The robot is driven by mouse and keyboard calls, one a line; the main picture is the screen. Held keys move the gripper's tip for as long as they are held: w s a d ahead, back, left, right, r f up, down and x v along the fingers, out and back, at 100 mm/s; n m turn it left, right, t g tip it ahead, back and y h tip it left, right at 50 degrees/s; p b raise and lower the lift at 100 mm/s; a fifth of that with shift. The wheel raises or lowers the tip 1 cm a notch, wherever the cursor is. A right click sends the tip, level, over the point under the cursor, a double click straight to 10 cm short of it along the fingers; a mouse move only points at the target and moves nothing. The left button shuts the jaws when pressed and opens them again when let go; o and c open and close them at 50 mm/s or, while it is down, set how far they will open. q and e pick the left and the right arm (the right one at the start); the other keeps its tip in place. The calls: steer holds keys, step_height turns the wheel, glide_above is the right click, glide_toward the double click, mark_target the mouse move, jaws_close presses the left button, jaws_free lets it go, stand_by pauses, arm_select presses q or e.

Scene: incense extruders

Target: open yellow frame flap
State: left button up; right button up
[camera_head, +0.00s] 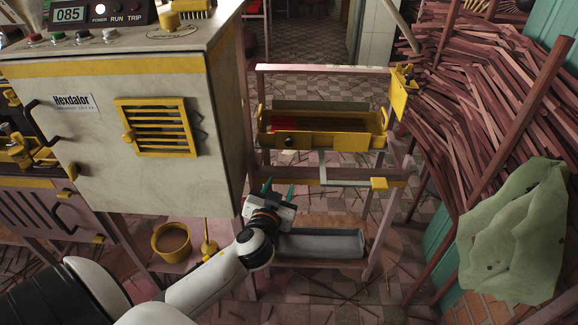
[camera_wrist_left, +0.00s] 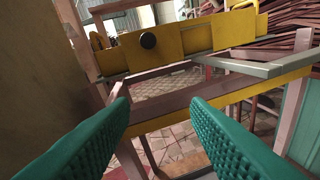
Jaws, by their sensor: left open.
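The yellow flap (camera_head: 325,140) is the front panel of a trough in the pink frame (camera_head: 310,70), right of the big cabinet. A dark round knob (camera_head: 289,141) sits on its left part. In the left wrist view the yellow panel (camera_wrist_left: 195,36) and its black knob (camera_wrist_left: 148,40) lie ahead, above the fingertips. My left gripper (camera_head: 278,188) is open, with green ridged fingers, below and in front of the panel. It also shows in the left wrist view (camera_wrist_left: 160,97), with nothing between the fingers and apart from the knob. My right gripper is out of view.
A Hexdalor cabinet (camera_head: 95,170) stands close at the left. A frame rail (camera_head: 330,173) with a yellow block (camera_head: 379,184) crosses below the trough. A grey bin (camera_head: 320,243) lies lower. Stacked sticks (camera_head: 480,100) and a green sheet (camera_head: 515,230) fill the right.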

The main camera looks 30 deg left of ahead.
arm_select(q)
steer(key=n+t+y, duration=0.1)
glide_toward(288, 144)
steer(key=b+x, duration=0.1)
steer(key=x, duration=0.8)
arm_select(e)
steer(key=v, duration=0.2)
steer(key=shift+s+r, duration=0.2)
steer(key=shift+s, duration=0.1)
arm_select(q)
steer(key=shift+c, duration=0.2)
jaws_close()
